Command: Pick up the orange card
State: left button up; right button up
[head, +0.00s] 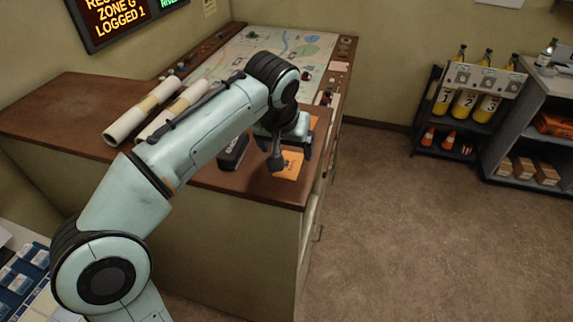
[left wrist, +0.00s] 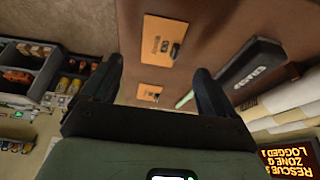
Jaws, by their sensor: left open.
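An orange card (head: 290,166) lies flat on the brown desktop near its front right corner. My left gripper (head: 290,152) is over this area, open and empty, and partly covers the card. A second orange piece (head: 313,122) shows behind the gripper. The left wrist view shows two flat orange cards: one with dark markings (left wrist: 163,40) at the top, and another (left wrist: 149,92) lower down between the open fingers. Neither is held; the gap between fingers and desk is hard to judge. My right gripper is not in view.
A black labelled object (head: 232,150) lies just left of the gripper; it also shows in the left wrist view (left wrist: 250,65). Rolled papers (head: 143,112) lie farther left. A map (head: 270,52) covers the back. Shelves (head: 470,105) stand at right, beyond open floor.

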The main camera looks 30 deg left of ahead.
aim_at(290, 162)
pick_arm(q)
jog(key=x, duration=0.5)
jog(key=shift+f, duration=0.1)
jog(key=shift+c, duration=0.3)
jog(key=c, duration=1.1)
